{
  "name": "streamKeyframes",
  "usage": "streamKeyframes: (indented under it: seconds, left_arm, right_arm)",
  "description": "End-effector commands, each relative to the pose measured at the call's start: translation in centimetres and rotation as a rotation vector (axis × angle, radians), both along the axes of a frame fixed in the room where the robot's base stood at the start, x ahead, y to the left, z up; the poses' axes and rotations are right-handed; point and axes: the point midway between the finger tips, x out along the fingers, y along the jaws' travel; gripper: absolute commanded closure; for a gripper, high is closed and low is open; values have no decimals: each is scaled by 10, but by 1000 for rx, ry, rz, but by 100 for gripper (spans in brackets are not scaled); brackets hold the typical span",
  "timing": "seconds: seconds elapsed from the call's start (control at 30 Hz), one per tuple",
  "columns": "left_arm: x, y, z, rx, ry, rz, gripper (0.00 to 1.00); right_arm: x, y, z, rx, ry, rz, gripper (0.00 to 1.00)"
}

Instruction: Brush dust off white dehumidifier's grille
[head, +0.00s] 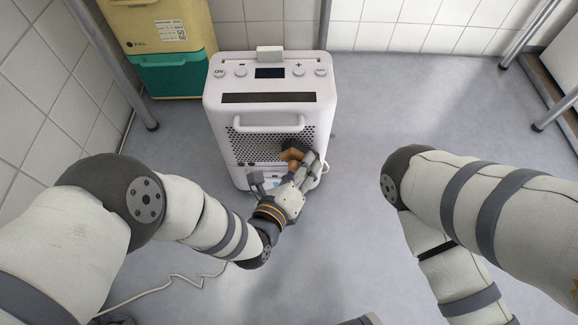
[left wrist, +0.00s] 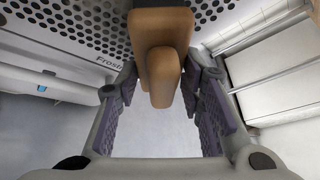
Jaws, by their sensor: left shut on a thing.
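The white dehumidifier (head: 222,112) stands upright on the floor in the middle of the head view. Its perforated grille (head: 252,147) is on the front, below a handle bar; the left wrist view also shows the grille (left wrist: 75,22) close up. My left gripper (head: 287,172) is at the grille's lower right, shut on a brush (head: 290,156) with a wooden handle and a dark part towards the grille. The brush handle (left wrist: 165,70) shows between the fingers in the left wrist view. I cannot tell whether the bristles touch the grille. Dust is not clearly visible. My right gripper is out of view.
A yellow and green container (head: 178,72) stands behind the dehumidifier on the left, beside a metal leg (head: 120,75). Metal legs (head: 528,35) and a white unit stand at the right. A thin cord (head: 165,288) lies on the floor. Floor right of the dehumidifier is clear.

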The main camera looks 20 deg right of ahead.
Motion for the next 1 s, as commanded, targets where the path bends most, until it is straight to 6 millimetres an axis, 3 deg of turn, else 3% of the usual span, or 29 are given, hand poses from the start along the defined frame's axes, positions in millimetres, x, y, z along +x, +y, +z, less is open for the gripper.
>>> streamKeyframes:
  seconds: [0.4, 1.0]
  left_arm:
    - [0, -9, 13, 1, -4, 0, 91]
    - [19, 43, 13, 2, -6, 5, 91]
  right_arm:
    - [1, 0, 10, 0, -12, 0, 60]
    - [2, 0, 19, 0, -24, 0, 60]
